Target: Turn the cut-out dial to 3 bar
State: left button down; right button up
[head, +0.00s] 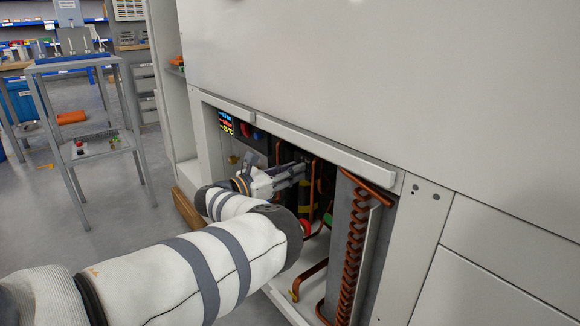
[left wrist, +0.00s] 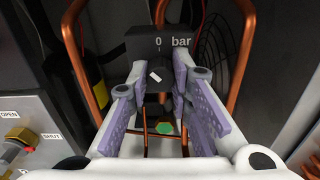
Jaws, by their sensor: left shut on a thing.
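The cut-out dial (left wrist: 157,85) is a small dark knob with a white mark, in the left wrist view. It sits below a black block (left wrist: 140,46) lettered "0 bar". The white mark is tilted, with its upper end leaning left of the "0" line. My left gripper (left wrist: 158,92) has its purple-padded fingers on either side of the knob, shut on it. In the head view my left gripper (head: 292,174) reaches into the open lower bay of the white cabinet; the dial cannot be made out there. My right gripper is in neither view.
Copper pipes (left wrist: 242,60) run on both sides of the fingers. A yellow-handled valve (left wrist: 18,140) with an OPEN/SHUT plate is at left. A grey stand (head: 75,68) is at far left.

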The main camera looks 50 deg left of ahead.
pick_arm(q)
jog(key=shift+m+p, duration=3.55)
jog(key=shift+m, duration=9.85)
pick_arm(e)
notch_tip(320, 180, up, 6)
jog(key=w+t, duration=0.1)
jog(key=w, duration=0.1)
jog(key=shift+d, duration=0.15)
pick_arm(q)
jog(key=c, duration=1.4)
grip_release()
jog(key=shift+c, duration=0.2)
